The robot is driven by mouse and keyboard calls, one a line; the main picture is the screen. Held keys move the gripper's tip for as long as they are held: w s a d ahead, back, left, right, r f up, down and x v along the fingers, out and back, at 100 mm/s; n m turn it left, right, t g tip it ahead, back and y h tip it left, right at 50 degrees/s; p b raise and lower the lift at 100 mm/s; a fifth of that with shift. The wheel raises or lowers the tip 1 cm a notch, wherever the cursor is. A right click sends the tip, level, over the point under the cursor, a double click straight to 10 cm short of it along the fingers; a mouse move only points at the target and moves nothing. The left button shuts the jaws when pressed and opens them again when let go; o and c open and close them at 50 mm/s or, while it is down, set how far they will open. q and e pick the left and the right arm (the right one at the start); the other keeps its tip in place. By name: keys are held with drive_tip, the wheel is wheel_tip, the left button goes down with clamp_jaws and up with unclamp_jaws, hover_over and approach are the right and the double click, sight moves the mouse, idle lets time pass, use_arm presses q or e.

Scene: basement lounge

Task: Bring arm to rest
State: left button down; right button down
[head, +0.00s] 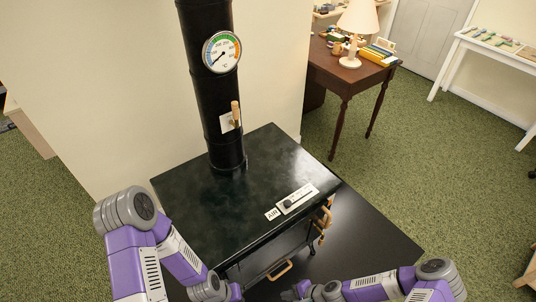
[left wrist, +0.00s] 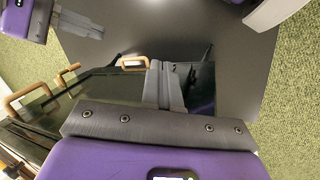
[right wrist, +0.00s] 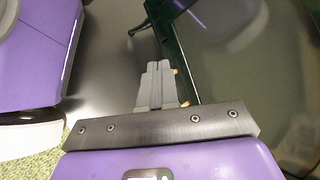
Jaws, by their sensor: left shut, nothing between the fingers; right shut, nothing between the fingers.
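My right arm comes in from the lower right of the head view, and its gripper (head: 291,293) is low in front of the black stove (head: 215,205). In the right wrist view the right gripper's fingers (right wrist: 154,84) are together and empty, close to a dark frame with a glass pane. My left arm reaches in at the lower left, beside the stove. Its fingertips are hidden in the head view. In the left wrist view the left gripper's fingers (left wrist: 161,82) are together and empty, near the stove's front with its wooden handles (left wrist: 24,94).
The stove's pipe (head: 213,105) carries a round thermometer (head: 221,52) and a wooden-handled damper (head: 236,113). An AIR slider (head: 297,199) is on the top. A dark floor plate (head: 372,236) lies under the stove. A wooden desk (head: 345,75) stands behind, right. Green carpet is open at right.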

drive_tip(key=s+d+r+n+g+h+p, duration=0.1)
drive_tip(key=s+r+n+h, duration=0.1)
drive_tip(key=r+n, duration=0.2)
drive_tip(key=s+d+r+n+g+h+p, duration=0.1)
drive_tip(key=s+r+n+h, duration=0.1)
drive_tip(key=r+n, duration=0.3)
drive_tip(key=shift+v, duration=1.15)
